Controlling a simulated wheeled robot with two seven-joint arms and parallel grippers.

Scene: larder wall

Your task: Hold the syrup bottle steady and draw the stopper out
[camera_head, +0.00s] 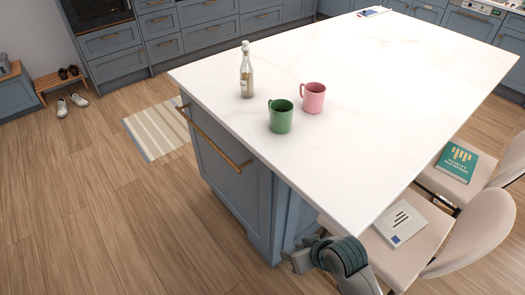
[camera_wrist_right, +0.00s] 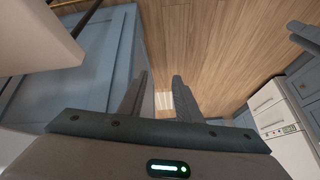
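The syrup bottle (camera_head: 247,78) stands upright on the white island top near its left edge. It is clear with a pale label and holds something yellowish. A pale stopper (camera_head: 245,46) sits in its neck. My right gripper (camera_head: 299,258) is low beside the island's near corner, below the top and well away from the bottle. In the right wrist view, my right gripper (camera_wrist_right: 160,77) has its two fingers apart with nothing between them. The bottle is not in that view. My left gripper is not in view.
A green mug (camera_head: 281,117) and a pink mug (camera_head: 313,98) stand right of the bottle on the island top (camera_head: 400,90). Chairs holding a white book (camera_head: 400,223) and a teal book (camera_head: 457,160) line the right side. A brass rail (camera_head: 212,140) runs along the island's end.

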